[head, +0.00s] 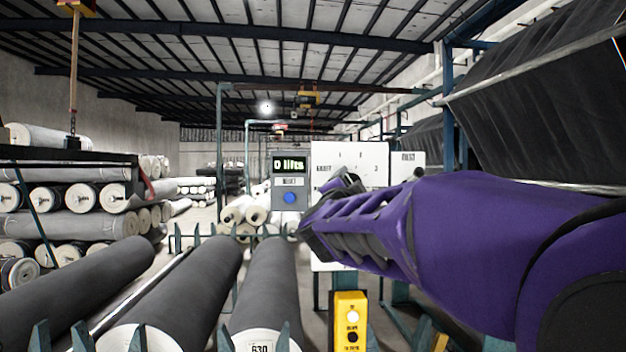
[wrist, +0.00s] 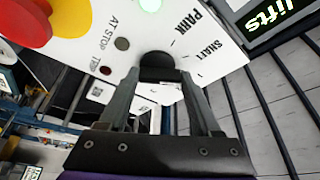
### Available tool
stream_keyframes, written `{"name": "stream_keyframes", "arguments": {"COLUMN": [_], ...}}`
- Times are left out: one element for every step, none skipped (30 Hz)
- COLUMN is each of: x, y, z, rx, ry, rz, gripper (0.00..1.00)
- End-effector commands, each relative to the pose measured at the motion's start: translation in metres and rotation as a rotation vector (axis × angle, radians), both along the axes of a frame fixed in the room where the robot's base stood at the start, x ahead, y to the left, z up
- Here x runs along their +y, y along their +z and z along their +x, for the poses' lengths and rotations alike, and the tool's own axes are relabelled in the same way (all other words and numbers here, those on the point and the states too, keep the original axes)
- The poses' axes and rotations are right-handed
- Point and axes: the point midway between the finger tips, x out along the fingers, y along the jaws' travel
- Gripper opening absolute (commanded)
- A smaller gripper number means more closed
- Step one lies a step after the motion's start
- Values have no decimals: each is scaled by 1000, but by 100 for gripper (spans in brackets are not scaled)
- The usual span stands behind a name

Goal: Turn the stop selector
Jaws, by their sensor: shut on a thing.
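The stop selector (wrist: 157,64) is a round black knob on a white panel (wrist: 215,50) with tick marks and the words SHAFT and PARK beside it. My gripper (wrist: 158,80) has one finger on each side of the knob and is shut on it. The fingers hide part of the knob, and I cannot tell which mark it points at. In the head view my gripper (head: 346,182) reaches the white panel (head: 340,155) and hides the knob there.
In the wrist view, a red button (wrist: 25,18), dark AT STOP (wrist: 122,43) and TRIP (wrist: 105,71) lamps and a lit green lamp (wrist: 150,5) are near. A grey box (head: 289,180) reading 0 lifts stands left. Dark rolls (head: 190,285) and a yellow button box (head: 350,320) are in front.

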Motion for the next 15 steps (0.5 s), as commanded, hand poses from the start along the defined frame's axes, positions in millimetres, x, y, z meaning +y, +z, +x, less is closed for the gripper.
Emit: {"name": "stream_keyframes", "arguments": {"x": [1, 1, 1, 1, 1, 1, 1, 1, 1, 1, 0, 0, 0, 0, 0], "y": [5, 5, 5, 5, 5, 5, 5, 5, 5, 5, 5, 5, 4, 4, 4], "z": [0, 0, 0, 0, 0, 0, 0, 0, 0, 0, 0, 0, 0, 0, 0], "rx": [-2, -2, -2, -2, -2, -2, -2, -2, -2, -2, -3, -3, -3, -3, -3], "ry": [1, 1, 1, 1, 1, 1, 1, 1, 1, 1, 1, 1, 1, 1, 0], "rz": [32, 53, 77, 94, 110, 131, 144, 156, 171, 181, 189, 200, 206, 213, 219], "gripper": [9, 9, 9, 9, 9, 9, 9, 9, 9, 9, 9, 9, 9, 9, 9]}}
